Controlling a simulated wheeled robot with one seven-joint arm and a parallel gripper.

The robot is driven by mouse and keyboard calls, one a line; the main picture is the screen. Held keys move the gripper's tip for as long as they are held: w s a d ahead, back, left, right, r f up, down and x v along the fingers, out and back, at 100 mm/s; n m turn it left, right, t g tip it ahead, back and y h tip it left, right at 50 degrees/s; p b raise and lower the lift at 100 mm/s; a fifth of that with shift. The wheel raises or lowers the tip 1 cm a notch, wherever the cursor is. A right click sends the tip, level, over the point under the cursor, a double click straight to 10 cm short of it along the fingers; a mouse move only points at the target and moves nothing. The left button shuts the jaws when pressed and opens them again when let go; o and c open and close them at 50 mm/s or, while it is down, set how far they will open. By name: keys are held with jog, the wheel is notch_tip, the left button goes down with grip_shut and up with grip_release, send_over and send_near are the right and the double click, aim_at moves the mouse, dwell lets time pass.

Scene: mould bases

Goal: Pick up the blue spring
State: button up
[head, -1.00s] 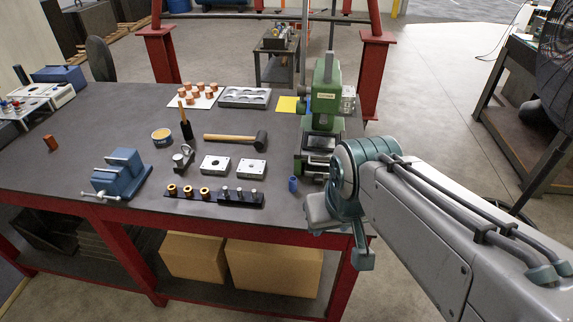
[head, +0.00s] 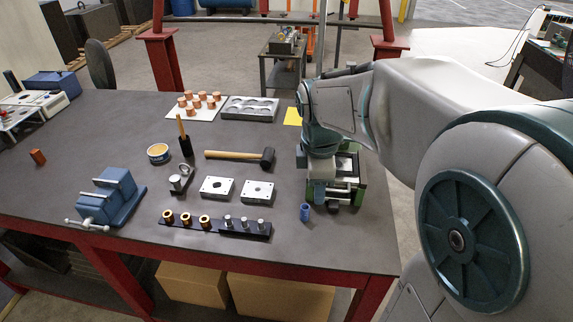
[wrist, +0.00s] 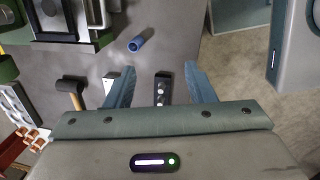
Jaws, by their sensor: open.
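The blue spring (head: 305,212) is a small blue cylinder near the front right edge of the table, beside the base of the green machine. It also shows in the wrist view (wrist: 142,40), upper middle, beyond my fingertips. My gripper (wrist: 160,66) is open, its two blue-grey fingers apart with nothing held between them. The spring is clear of both fingers.
The green machine (head: 345,197) stands close right of the spring. A dark rack (head: 240,228) of bushings and pins, two metal plates, a mallet (head: 238,155) and a blue vise (head: 106,197) lie to the left. Bare table surrounds the spring's left side.

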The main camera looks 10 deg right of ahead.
jog(key=w+f+n+g+b, duration=0.1)
jog(key=w+f+n, duration=0.4)
jog(key=w+n, duration=0.4)
jog(key=n, duration=0.2)
send_over(305, 210)
jog(key=shift+y, duration=0.4)
jog(key=f, duration=0.9)
jog(key=shift+s+d+f, duration=0.1)
jog(key=shift+d+f, duration=0.1)
jog(key=shift+d, duration=0.1)
jog(key=shift+a+f+p, duration=0.15)
jog(key=shift+f, duration=1.2)
jog(key=shift+a+f+p, duration=0.15)
jog(key=shift+f, duration=1.15)
jog(key=c, duration=1.1)
